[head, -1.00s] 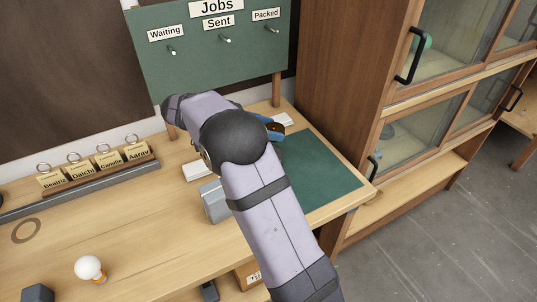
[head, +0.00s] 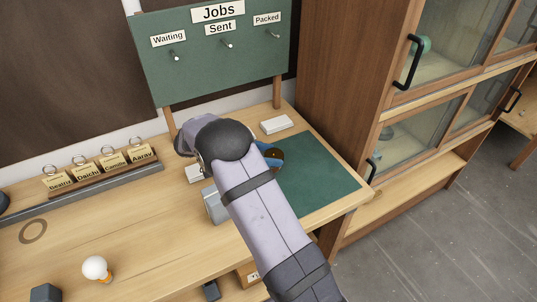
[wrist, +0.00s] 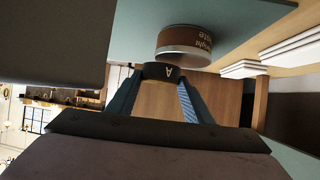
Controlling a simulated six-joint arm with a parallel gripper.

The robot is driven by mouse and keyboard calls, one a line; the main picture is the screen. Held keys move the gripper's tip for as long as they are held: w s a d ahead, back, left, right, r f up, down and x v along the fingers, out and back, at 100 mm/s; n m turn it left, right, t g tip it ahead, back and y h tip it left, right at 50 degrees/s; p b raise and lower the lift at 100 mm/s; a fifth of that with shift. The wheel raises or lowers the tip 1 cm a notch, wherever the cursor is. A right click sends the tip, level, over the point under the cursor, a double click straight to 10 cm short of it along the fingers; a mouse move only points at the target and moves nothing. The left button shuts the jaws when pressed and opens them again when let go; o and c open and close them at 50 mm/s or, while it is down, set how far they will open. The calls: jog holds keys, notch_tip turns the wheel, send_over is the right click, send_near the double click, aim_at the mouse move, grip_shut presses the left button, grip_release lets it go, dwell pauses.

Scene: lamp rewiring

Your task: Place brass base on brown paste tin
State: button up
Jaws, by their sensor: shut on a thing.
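In the wrist view, which looks tilted over, the brown paste tin (wrist: 187,40) stands on the green mat, with a pale band at its lid end and lettering on its side. My gripper (wrist: 161,77) is shut on a dark round piece with a letter A and a thin gold edge, the brass base (wrist: 166,71). The base is close to the tin's lid end; I cannot tell whether they touch. In the head view my arm hides most of the gripper. A blue finger shows beside a small brown round thing, too covered to tell which piece it is.
The green mat (head: 320,188) is mostly clear on its right. A white block (head: 277,124) lies behind my gripper, and a grey box (head: 214,205) stands left of my arm. The jobs board (head: 215,60) rises behind, a cabinet (head: 345,100) at right. A bulb (head: 95,267) lies front left.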

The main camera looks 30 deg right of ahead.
jog(key=shift+f, duration=0.4)
jog(key=shift+f+b, duration=0.2)
jog(key=shift+b, duration=0.1)
jog(key=o, duration=1.3)
jog(key=shift+r+p, duration=0.2)
jog(key=shift+p, duration=0.1)
jog(key=shift+b+v, duration=2.2)
jog(key=shift+v, duration=3.85)
